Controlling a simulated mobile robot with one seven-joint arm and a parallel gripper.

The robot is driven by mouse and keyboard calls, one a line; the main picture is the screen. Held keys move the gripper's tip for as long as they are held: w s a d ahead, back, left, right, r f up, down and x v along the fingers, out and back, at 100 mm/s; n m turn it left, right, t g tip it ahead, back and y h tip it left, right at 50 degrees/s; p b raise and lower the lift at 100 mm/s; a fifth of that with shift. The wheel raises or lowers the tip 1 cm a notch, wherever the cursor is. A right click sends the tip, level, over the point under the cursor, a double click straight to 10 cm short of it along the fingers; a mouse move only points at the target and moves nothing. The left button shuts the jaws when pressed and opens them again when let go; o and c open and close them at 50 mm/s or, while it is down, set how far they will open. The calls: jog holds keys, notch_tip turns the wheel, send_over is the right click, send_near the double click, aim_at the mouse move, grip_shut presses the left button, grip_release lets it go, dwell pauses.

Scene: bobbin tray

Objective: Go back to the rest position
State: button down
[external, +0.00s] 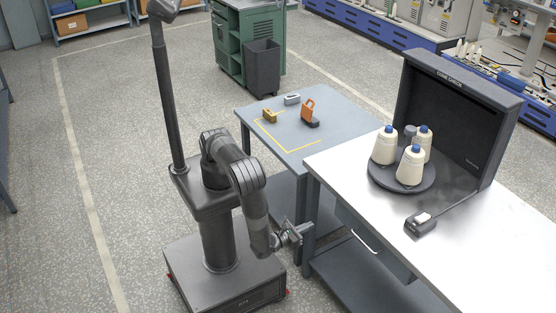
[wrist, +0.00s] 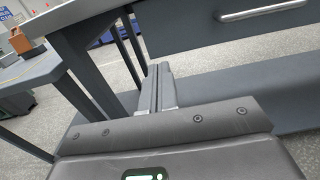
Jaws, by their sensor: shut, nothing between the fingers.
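My gripper (external: 304,230) hangs low at the left end of the long workbench, below its top and beside its leg, in the external view. In the wrist view my gripper (wrist: 158,72) shows its two fingers closed together, with nothing between them. The arm is bent downward from my column. The gripper points toward the open space under the bench, near the lower shelf (wrist: 230,85). I cannot tell whether it touches the bench leg.
The workbench (external: 490,255) carries cones of yarn (external: 410,167) on a dark turntable (external: 378,180) before a black panel (external: 440,115). A smaller blue-grey table (external: 345,115) holds an orange item (external: 308,108) and small blocks. A bench drawer handle (wrist: 262,12) is close. Floor to the left is clear.

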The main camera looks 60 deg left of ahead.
jog(key=w+a+r+n+g+y, duration=0.5)
jog(key=w+a+r+n+g, duration=0.15)
jog(key=a+r+n, duration=0.3)
jog(key=w+a+r+n+g+y, duration=0.5)
jog(key=a+r+n+g, duration=0.2)
jog(key=a+r+n, duration=0.3)
jog(key=s+a+r+n+h, duration=0.3)
jog(key=a+r+n+h, duration=0.2)
jog(key=a+r+n, duration=0.3)
jog(key=s+a+r+n+t+h, duration=0.1)
jog(key=s+a+r+n+h, duration=0.3)
jog(key=a+r+n, duration=0.4)
jog(key=shift+s+a+r+h, duration=0.15)
jog(key=shift+a+r+h, duration=0.4)
jog(key=shift+r, duration=0.25)
